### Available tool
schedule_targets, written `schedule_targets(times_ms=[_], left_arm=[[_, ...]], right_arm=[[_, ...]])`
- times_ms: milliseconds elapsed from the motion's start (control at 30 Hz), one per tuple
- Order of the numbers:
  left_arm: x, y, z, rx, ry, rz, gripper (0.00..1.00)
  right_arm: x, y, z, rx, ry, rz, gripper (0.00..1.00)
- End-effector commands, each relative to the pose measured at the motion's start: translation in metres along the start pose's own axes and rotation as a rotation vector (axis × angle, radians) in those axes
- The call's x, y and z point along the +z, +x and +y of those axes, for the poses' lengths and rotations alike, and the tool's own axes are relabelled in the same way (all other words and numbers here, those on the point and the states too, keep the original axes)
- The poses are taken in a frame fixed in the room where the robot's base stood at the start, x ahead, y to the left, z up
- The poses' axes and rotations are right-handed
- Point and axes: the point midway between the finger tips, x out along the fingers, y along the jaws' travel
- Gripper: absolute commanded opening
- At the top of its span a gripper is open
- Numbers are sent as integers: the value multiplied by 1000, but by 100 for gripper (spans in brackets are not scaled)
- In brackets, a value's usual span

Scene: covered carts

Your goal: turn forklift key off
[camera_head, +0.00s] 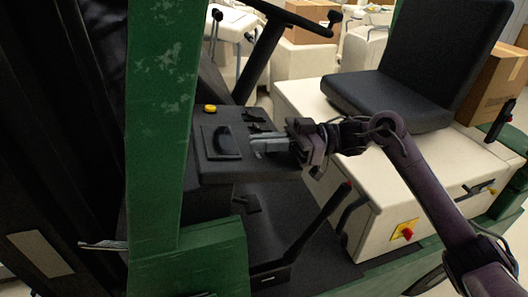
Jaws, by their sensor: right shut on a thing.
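The forklift's dark dashboard (215,170) is left of centre, below the steering wheel. My right gripper (256,147) reaches in from the right, with its fingers pointing left at the dashboard's right part. Its fingers are shut on the forklift key. The key is too small and too covered by the fingers to make out, so I cannot tell its turn angle. My left gripper is not in view.
A green post (160,120) stands close on the left. The steering column (258,65) rises behind the dashboard. A black seat (415,65) on a cream base is at right. A red-tipped lever (320,218) stands below my right arm. Cardboard boxes and pale carts are behind.

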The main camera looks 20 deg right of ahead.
Motion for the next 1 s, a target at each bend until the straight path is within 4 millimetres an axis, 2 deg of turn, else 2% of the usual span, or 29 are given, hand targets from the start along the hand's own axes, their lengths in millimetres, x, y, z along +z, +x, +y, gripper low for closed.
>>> schedule_targets(times_ms=[33,200,733,767,900,1000], left_arm=[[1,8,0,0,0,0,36],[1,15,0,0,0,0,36],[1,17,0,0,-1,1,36],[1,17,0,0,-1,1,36],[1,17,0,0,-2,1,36],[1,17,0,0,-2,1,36]], right_arm=[[2,-1,1,-17,-6,1,0],[1,0,0,-63,-10,1,0],[-1,0,-2,-87,-11,1,0],[-1,0,-2,-87,-11,1,9],[-1,0,-2,-87,-11,1,27],[0,0,-2,-87,-10,1,29]])
